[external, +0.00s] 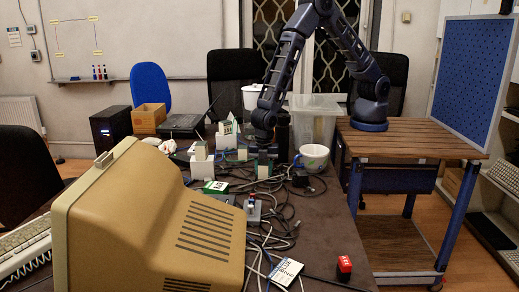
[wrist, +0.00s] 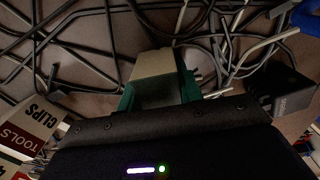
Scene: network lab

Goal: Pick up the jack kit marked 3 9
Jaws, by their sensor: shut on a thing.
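My gripper (external: 264,161) points down over the cluttered dark table in the external view. The block also shows under the gripper in the external view (external: 264,172). No marking can be read on it, so I cannot tell whether it is the jack kit marked 3 9. I cannot tell whether the block touches the table.
Loose cables (external: 270,222) cover the table around the gripper. A box marked CLIPS and TOOLS (wrist: 28,125) and a black box (wrist: 281,85) lie close by.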

